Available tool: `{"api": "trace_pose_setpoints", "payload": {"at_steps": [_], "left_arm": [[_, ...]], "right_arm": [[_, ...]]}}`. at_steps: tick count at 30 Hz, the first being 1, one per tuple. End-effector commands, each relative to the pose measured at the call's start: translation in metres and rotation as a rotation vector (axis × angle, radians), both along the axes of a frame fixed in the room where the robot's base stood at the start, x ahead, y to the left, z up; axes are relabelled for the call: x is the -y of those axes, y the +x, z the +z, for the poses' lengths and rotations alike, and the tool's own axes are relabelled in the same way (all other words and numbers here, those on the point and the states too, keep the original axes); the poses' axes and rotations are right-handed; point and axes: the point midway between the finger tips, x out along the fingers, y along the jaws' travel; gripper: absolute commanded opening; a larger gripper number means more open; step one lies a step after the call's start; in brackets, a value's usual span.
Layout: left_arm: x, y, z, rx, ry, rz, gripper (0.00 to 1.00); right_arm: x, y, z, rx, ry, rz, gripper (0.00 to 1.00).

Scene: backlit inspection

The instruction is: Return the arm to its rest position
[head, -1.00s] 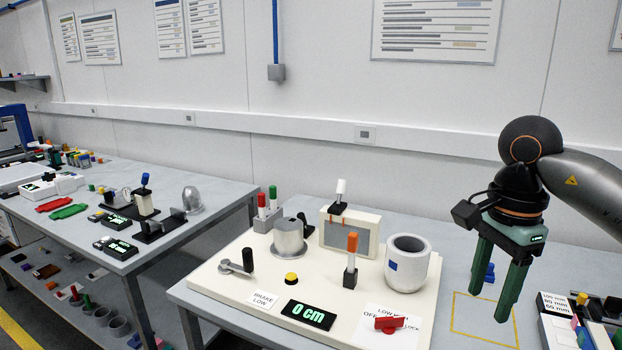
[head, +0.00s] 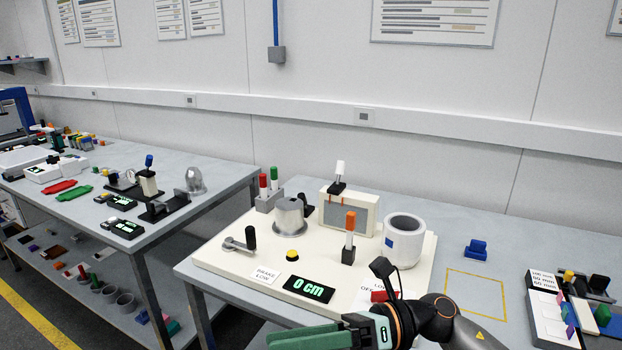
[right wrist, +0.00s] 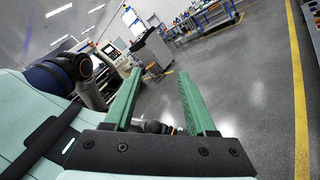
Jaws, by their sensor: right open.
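My right gripper (head: 285,338) is low at the bottom edge of the head view, in front of the near bench, with its green fingers pointing left. In the right wrist view, its two green fingers stand apart with nothing between them but grey floor, so the gripper (right wrist: 160,80) is open and empty. My right arm comes in from the bottom right of the head view and covers part of the cream panel's front right corner. My left gripper is in neither current view.
The cream panel (head: 222,262) carries a display reading 0 cm (head: 307,289), a grey-white cup (head: 404,242) and levers. A yellow outlined square (head: 475,292) is empty, with a blue block (head: 476,249) behind it. Another bench (head: 225,178) stands left.

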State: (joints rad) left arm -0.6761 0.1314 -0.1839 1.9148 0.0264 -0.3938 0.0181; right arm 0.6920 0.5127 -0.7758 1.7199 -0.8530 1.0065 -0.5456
Motion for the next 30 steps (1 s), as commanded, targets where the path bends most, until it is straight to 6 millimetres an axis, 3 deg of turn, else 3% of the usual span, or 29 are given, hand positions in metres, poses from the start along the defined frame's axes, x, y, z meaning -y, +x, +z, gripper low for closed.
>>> {"api": "trace_pose_setpoints", "payload": {"at_steps": [4,8,11,16,20,24,27,30], "left_arm": [[0.0,-0.001,0.004,-0.002,0.0,0.0,0.38],[0.0,-0.001,0.008,-0.003,0.001,0.0,0.38],[0.0,-0.001,0.01,-0.003,0.001,0.0,0.38],[0.0,-0.001,0.014,-0.003,0.0,0.001,0.38],[0.0,-0.002,0.017,-0.004,0.0,0.0,0.38],[0.0,-0.002,0.02,-0.004,0.0,0.0,0.38],[0.0,-0.002,0.021,-0.004,0.0,0.0,0.38],[0.0,-0.002,0.022,-0.004,0.0,0.0,0.38]], "right_arm": [[0.001,0.019,0.005,-0.382,0.235,-0.171,0.56],[0.02,0.046,-0.012,-0.735,0.416,-0.334,0.56],[0.043,0.063,-0.042,-1.016,0.544,-0.464,0.56],[0.092,0.071,-0.124,-1.503,0.744,-0.703,0.56],[0.131,0.045,-0.205,-1.876,0.885,-0.901,0.56],[0.165,-0.01,-0.284,-2.227,1.018,-1.107,0.56],[0.18,-0.051,-0.322,-2.409,1.087,-1.224,0.56],[0.188,-0.082,-0.345,-2.527,1.135,-1.305,0.56]]}}
